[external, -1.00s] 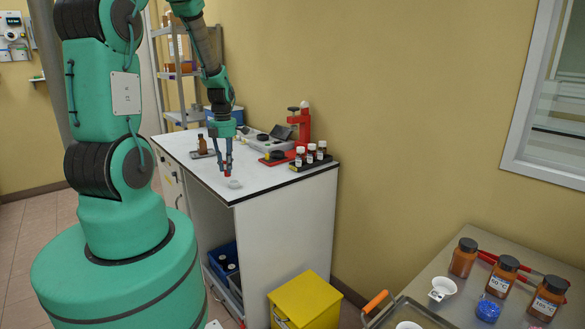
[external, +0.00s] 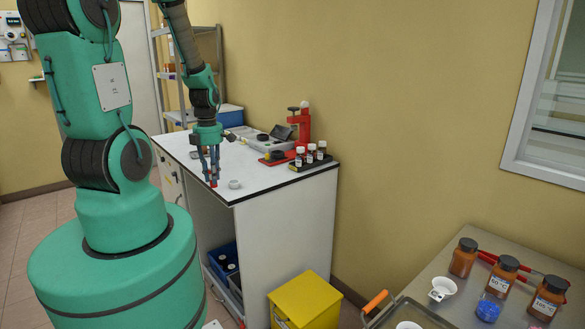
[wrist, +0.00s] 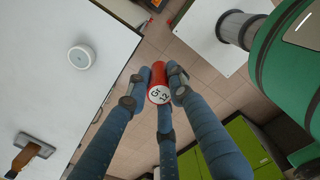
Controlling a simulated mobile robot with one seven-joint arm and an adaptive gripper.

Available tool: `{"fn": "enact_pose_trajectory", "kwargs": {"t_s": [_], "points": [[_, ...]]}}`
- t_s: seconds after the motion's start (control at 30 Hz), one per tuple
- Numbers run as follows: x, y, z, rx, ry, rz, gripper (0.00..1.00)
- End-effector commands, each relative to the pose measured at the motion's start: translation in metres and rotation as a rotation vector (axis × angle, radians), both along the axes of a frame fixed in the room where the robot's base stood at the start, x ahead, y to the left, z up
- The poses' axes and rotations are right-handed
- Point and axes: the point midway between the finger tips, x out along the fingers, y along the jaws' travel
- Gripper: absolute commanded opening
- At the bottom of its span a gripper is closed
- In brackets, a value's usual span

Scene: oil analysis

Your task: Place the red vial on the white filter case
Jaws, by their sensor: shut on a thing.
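The red vial (wrist: 159,84) has a white cap end with dark lettering. My gripper (wrist: 158,80) has its blue fingers shut around it. In the wrist view tiled floor shows behind the vial, just beyond the bench edge. In the external view my gripper (external: 213,178) is by the near edge of the bench, with a small red part of the vial at its tips. The white filter case (wrist: 81,57) is a small round piece lying on the bench top. It also shows in the external view (external: 234,184), right of my gripper and apart from the vial.
The white bench (external: 268,184) carries a rack of dark vials (external: 310,158) and a red device (external: 299,123) farther back. The bench top around the filter case is clear.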

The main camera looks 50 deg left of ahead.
Motion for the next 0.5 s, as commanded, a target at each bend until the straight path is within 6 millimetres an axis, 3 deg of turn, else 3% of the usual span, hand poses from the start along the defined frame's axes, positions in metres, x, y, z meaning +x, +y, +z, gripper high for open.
{"fn": "enact_pose_trajectory", "kwargs": {"t_s": [0.27,0.5], "points": [[0.008,0.006,-0.001,-0.001,0.001,0.000,0.03],[0.036,0.026,-0.005,0.000,0.000,0.000,0.03]]}}
